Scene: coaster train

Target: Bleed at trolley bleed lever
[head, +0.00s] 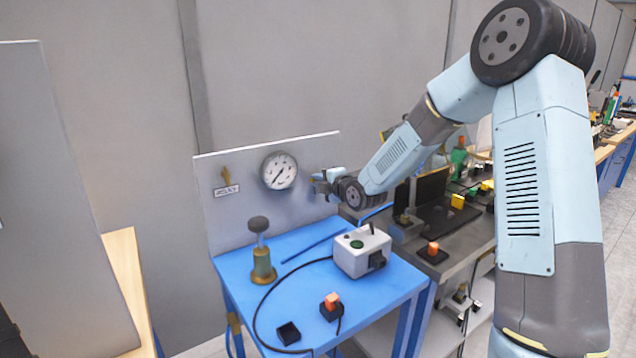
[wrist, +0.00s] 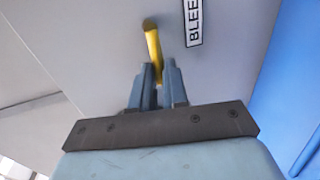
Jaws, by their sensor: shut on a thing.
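The bleed lever (wrist: 152,42) is a yellow bar on a grey panel, beside a white label (wrist: 193,22) whose visible letters read "BLEE". My gripper (wrist: 157,78) is shut on the lower end of this lever, with the upper part showing beyond the fingertips. In the head view my gripper (head: 318,183) is at the right part of the trolley's upright grey panel (head: 240,215), right of the round gauge (head: 279,171). The lever itself is hidden there behind the gripper.
A second yellow lever (head: 226,174) with a small label is on the panel's left. The blue trolley top (head: 300,285) holds a brass piece with a dark knob (head: 261,255), a white box (head: 361,252) with a black cable, and small dark blocks. A grey bench stands right.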

